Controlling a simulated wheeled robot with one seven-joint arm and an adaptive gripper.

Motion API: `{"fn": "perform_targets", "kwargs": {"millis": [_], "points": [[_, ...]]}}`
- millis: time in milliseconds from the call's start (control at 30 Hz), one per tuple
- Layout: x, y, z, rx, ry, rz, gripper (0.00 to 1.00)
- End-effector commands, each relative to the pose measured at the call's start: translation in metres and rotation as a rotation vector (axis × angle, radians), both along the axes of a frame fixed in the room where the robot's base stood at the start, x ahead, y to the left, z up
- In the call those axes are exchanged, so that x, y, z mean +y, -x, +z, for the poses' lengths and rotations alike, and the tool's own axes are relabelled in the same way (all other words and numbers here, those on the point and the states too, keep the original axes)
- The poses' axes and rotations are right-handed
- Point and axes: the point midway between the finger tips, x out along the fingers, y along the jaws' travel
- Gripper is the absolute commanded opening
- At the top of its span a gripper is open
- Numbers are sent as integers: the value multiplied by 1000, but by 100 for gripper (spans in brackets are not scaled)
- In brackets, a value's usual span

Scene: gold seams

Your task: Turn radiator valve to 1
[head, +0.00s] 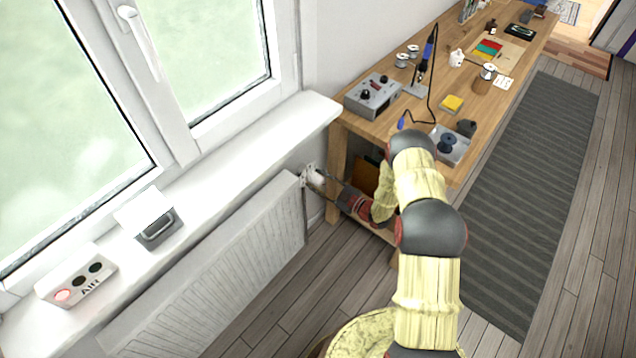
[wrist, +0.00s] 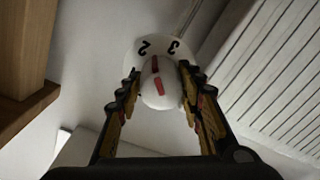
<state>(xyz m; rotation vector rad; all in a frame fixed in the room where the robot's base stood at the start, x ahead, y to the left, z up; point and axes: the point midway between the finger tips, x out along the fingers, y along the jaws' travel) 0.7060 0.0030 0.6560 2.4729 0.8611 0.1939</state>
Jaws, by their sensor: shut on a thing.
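The white radiator valve (head: 315,177) sits at the right end of the white radiator (head: 215,265), below the window sill. In the wrist view the valve's rounded head (wrist: 161,92) shows the black digits 2 and 3 and two red marks roughly in line. The red marks point towards the gap between 2 and 3, nearer the 2. Other digits are not visible. My gripper (head: 328,186) reaches the valve from the right, and its fingers (wrist: 160,84) are shut on the valve head, one on each side.
A wooden workbench (head: 390,125) stands right of the valve, its leg (head: 336,170) close to my gripper. The white sill (head: 215,170) overhangs the radiator and carries an air monitor (head: 78,277) and a small grey device (head: 155,228). The wooden floor (head: 345,275) in front is clear.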

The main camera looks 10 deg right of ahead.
Motion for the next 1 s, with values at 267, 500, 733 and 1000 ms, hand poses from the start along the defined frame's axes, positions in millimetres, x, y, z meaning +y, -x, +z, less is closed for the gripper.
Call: {"fn": "perform_targets", "kwargs": {"millis": [267, 500, 733, 1000], "points": [[1, 0, -1, -155, 211, -1, 12], [1, 0, -1, -289, 396, 1, 12], [1, 0, -1, -418, 572, 0, 12], [2, 1, -3, -565, 776, 0, 12]]}}
